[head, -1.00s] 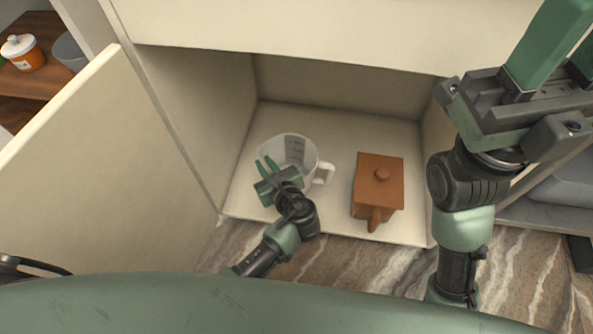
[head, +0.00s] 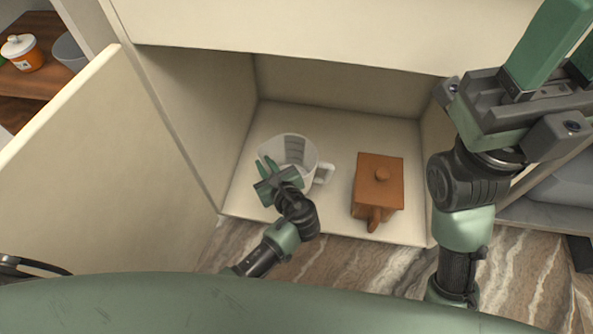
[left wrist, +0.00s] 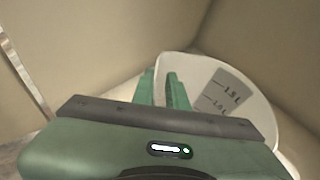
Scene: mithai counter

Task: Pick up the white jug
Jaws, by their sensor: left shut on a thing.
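The white jug (head: 309,161) stands in the open cabinet, with its handle pointing right and a dark measuring scale inside. My left gripper (head: 266,167) is at the jug's near left side, shut on its wall. In the left wrist view, the two green fingers (left wrist: 162,90) are at the rim of the jug (left wrist: 195,68), and the scale shows beside them. The gripper body hides the lower part of the jug there. My right gripper (head: 562,55) is raised at the upper right, its fingers apart and empty, their tips cut off by the frame.
Cabinet walls (head: 195,110) enclose both sides, and an open door (head: 95,170) stands at left. An orange jar (head: 22,53) and a grey bowl (head: 69,52) are on a shelf.

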